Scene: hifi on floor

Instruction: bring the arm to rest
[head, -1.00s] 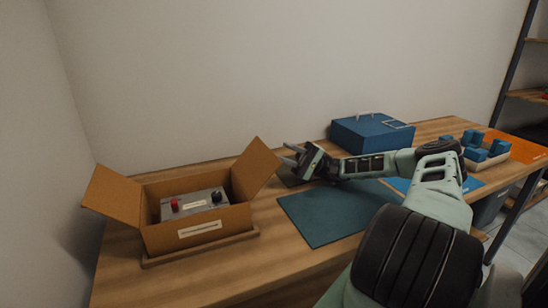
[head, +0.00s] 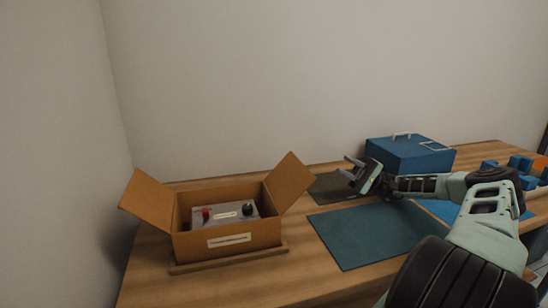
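My gripper (head: 351,169) is at the end of my arm, which reaches in from the lower right of the head view. Its two fingers are spread apart with nothing visible between them. It is above the table near a dark mat (head: 333,190), to the right of an open cardboard box (head: 226,241). My wrist is close in front of a blue case (head: 409,158). The exact height of the gripper over the table is hard to tell.
The box holds a grey device (head: 240,215) with a red and a black knob, and stands on a wooden board (head: 229,260). A teal mat (head: 367,235) lies bare on the wooden table (head: 297,258). Blue blocks (head: 518,168) are at the right. Walls rise behind and left.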

